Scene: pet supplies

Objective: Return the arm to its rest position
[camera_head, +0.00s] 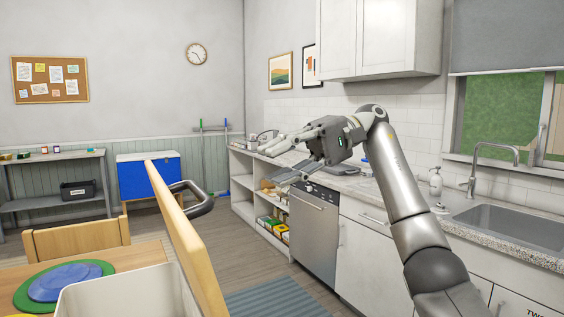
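My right arm (402,192) comes in from the lower right and is raised in front of the kitchen counter. Its elbow is bent and the forearm points left. My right gripper (272,163) is at the middle of the view, with its fingers spread apart and nothing seen between them. It appears in front of the counter's far end and the dishwasher (313,232). My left arm and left gripper are not in view.
A counter (470,208) with a sink (515,222) and faucet runs along the right. At lower left are a wooden table (140,256), a chair (78,240), a pale bin (128,292) and a blue-and-green round item (62,282). Floor (236,262) shows between.

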